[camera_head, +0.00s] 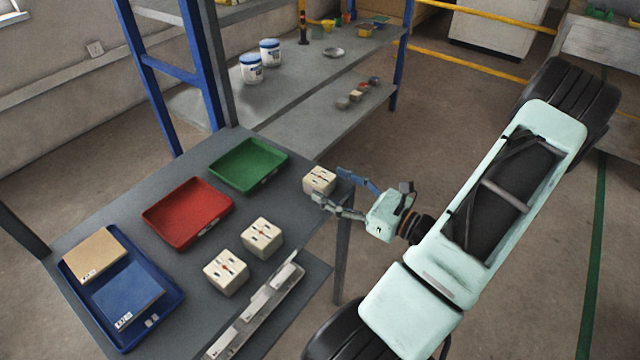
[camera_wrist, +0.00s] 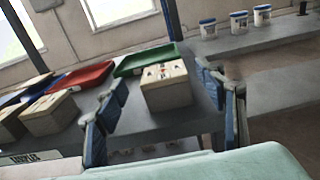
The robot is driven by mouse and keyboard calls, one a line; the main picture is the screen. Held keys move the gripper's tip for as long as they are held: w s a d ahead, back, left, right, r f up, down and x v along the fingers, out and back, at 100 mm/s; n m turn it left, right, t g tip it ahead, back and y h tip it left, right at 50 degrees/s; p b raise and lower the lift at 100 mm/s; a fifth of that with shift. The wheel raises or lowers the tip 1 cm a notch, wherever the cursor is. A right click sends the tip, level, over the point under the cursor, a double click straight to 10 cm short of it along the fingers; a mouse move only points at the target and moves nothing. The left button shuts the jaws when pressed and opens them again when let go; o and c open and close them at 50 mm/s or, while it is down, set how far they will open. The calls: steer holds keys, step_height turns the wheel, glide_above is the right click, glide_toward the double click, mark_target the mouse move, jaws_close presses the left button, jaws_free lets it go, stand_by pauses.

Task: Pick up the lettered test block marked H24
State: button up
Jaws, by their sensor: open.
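Three cream blocks with small dark marks on top stand on the grey table; the lettering is too small to read, so I cannot tell which is H24. One block (camera_head: 319,179) is at the table's right edge, and it also shows in the wrist view (camera_wrist: 167,95). A second block (camera_head: 262,237) and a third block (camera_head: 226,272) stand nearer the front. My gripper (camera_head: 330,186) is open at the right-edge block, with its fingers reaching toward either side. In the wrist view that block appears between the fingers, ahead of them; contact cannot be told.
A green tray (camera_head: 284,152) and a red tray (camera_head: 225,198) lie empty behind the blocks. A blue tray (camera_head: 141,341) holds a tan tile (camera_head: 94,254) and a blue tile (camera_head: 128,292). A pale metal rail (camera_head: 262,305) runs along the front. A shelf (camera_head: 300,88) stands behind.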

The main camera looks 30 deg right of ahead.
mark_target(320, 177)
steer(key=x, duration=0.4)
steer(key=shift+w+d+f+b, duration=0.1)
steer(key=shift+w+f+b, duration=0.1)
steer(key=shift+w+b, duration=0.1)
steer(key=shift+c, duration=0.2)
steer(key=c, duration=1.6)
